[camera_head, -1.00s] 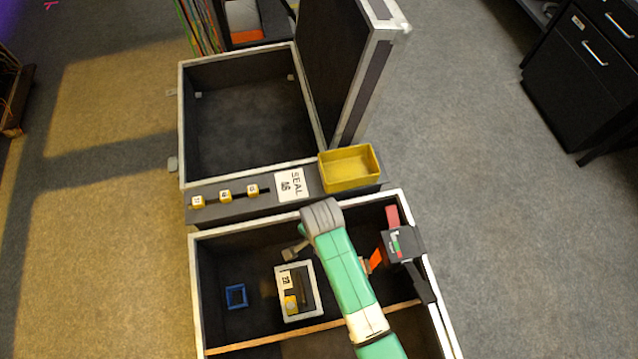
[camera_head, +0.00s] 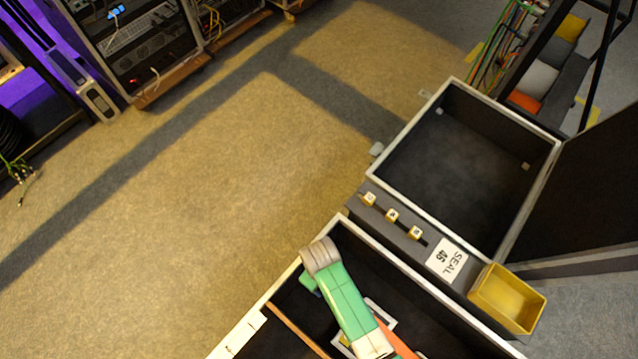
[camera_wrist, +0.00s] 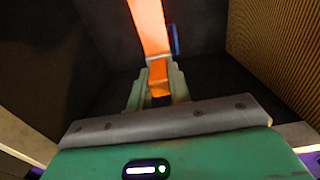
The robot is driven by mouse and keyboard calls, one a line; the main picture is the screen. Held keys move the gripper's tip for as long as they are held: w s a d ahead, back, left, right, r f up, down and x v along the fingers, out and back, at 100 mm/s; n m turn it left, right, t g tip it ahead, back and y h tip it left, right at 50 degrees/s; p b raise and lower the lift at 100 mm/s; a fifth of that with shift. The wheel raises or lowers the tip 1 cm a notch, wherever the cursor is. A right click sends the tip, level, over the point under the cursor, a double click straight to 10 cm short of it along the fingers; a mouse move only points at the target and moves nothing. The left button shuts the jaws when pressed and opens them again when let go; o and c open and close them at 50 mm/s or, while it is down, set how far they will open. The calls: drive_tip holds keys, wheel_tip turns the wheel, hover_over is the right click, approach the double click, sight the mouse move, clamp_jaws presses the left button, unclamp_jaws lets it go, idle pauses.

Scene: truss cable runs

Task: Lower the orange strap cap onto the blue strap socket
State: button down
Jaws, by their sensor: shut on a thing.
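The orange strap (camera_wrist: 150,30) runs up and away from between the fingers of my gripper (camera_wrist: 157,88), which is shut on its orange end, the cap. In the head view a stretch of the orange strap (camera_head: 395,338) shows beside my arm, over the black case. A blue edge (camera_wrist: 175,40) just right of the strap in the wrist view looks like part of the blue strap socket. Most of the socket is hidden behind the strap. In the head view my arm hides the socket and my fingers. I cannot tell whether cap and socket touch.
The black case has pale rims (camera_head: 285,283) and a wooden divider (camera_head: 298,330). A white-framed part (camera_head: 382,312) sits inside, partly behind my arm. A ledge beyond carries a SEAL card (camera_head: 446,260) and a yellow bin (camera_head: 508,298). A ribbed wall (camera_wrist: 280,50) stands close at right.

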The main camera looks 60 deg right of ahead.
drive_tip(key=shift+a+f, duration=0.1)
drive_tip(key=shift+f, duration=0.1)
wheel_tip(320, 180, down, 7)
drive_tip(key=b, duration=0.8)
drive_tip(key=shift+f+b, duration=0.15)
drive_tip(key=shift+b, duration=0.15)
drive_tip(key=shift+f, duration=0.5)
drive_tip(key=shift+f, duration=0.25)
drive_tip(key=c, duration=1.2)
unclamp_jaws()
wheel_tip(320, 180, up, 8)
drive_tip(key=p, duration=0.4)
